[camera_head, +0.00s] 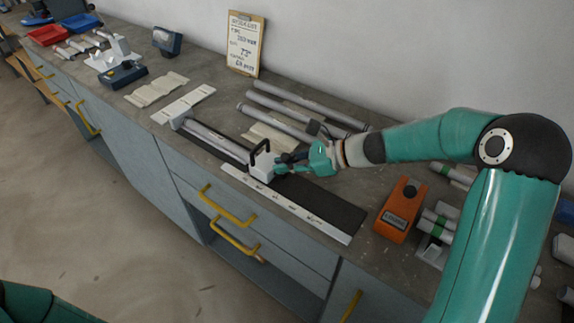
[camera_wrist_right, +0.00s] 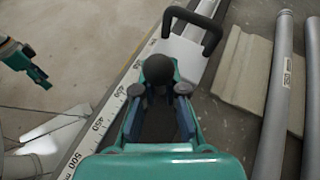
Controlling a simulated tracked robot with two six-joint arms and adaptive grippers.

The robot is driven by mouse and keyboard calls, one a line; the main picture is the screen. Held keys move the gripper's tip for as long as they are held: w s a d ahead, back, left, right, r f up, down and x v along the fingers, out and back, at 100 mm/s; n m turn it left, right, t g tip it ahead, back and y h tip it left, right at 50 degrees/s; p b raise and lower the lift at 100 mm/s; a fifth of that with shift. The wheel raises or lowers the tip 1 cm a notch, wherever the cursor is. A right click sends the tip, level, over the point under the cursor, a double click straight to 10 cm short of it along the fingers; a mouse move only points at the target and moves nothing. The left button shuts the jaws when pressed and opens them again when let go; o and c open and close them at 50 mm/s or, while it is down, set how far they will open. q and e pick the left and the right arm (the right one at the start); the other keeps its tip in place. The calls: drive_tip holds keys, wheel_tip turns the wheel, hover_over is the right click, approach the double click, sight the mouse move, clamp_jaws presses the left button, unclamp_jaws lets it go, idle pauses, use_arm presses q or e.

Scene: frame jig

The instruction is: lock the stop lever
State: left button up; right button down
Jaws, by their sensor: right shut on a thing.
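The white stop block (camera_head: 261,172) with a black loop handle (camera_head: 259,148) sits on the dark strip of the jig, behind the white scale (camera_head: 290,206). Its stop lever ends in a round black knob (camera_wrist_right: 158,70), clear in the right wrist view. My right gripper (camera_head: 284,164) is shut on the lever's knob, at the right side of the block; the knob is between its fingers in the wrist view. The lever's shaft is mostly hidden by the gripper. My left gripper (camera_wrist_right: 33,72) shows small at the left of the wrist view; its jaw state is unclear.
A grey tube (camera_head: 215,139) lies in the jig left of the block. Several loose tubes (camera_head: 290,108) lie behind it. An orange device (camera_head: 398,210) stands to the right. The dark strip (camera_head: 335,208) right of the block is bare.

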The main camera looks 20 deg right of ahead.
drive_tip(key=a+n+t+h+b, duration=0.1)
drive_tip(key=n+h+b, duration=0.1)
drive_tip(key=b, duration=0.2)
drive_tip(key=shift+s+a, duration=0.15)
drive_tip(key=shift+s, duration=0.05)
drive_tip(key=shift+s+a+n+h+b, duration=0.3)
drive_tip(key=shift+n+h+b, duration=0.35)
drive_tip(key=shift+b, duration=0.6)
drive_tip(key=c, duration=1.2)
unclamp_jaws()
drive_tip(key=shift+w+a, duration=0.1)
drive_tip(key=shift+a, duration=0.05)
drive_tip(key=shift+f, duration=0.1)
drive_tip(key=shift+s, duration=0.2)
drive_tip(key=v, duration=1.2)
drive_tip(key=shift+s+a+f, duration=0.1)
drive_tip(key=shift+s, duration=0.05)
